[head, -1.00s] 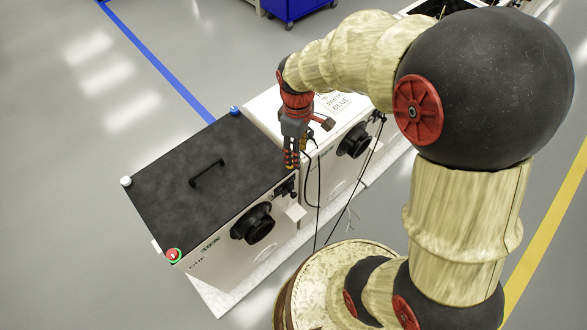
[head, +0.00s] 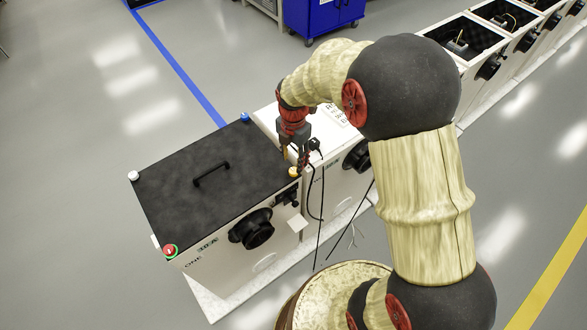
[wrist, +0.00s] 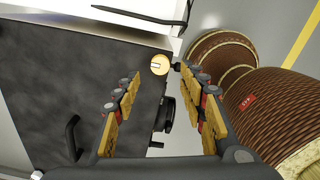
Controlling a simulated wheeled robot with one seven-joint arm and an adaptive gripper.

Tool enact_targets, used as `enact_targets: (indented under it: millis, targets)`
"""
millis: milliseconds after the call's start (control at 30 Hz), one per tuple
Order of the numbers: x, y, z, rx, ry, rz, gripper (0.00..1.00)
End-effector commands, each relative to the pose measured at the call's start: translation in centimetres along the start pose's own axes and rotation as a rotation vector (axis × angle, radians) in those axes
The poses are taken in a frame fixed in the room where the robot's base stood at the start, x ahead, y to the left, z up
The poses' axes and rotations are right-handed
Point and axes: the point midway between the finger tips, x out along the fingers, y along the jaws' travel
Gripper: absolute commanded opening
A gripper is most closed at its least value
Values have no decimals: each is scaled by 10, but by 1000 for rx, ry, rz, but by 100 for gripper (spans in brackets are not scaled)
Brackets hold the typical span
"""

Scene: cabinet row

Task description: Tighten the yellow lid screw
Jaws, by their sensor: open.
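The yellow lid screw (head: 293,171) sits at the right corner of the black lid (head: 215,175) of the nearest cabinet. It also shows in the wrist view as a yellow round head with a pale slot (wrist: 160,64), beyond the fingertips and between them. My gripper (head: 297,160) hangs over that corner, close to the screw, with its fingers pointing down. In the wrist view my gripper (wrist: 157,85) is open and empty, its yellow-padded fingers spread to either side. I cannot tell the exact height between fingertips and screw.
A black handle (head: 211,174) stands up from the lid. A white cabinet (head: 335,140) with hanging cables adjoins on the right.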

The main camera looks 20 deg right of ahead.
Motion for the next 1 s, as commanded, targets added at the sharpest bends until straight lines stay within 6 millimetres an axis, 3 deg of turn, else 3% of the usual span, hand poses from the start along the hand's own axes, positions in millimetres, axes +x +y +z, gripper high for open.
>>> enact_targets:
  millis: [200,400,733,1000]
  targets:
    - [37,-1,-1,2,2,-3,42]
    - [54,0,0,2,0,-1,42]
    - [56,0,0,3,0,0,42]
    - [56,0,0,3,0,0,26]
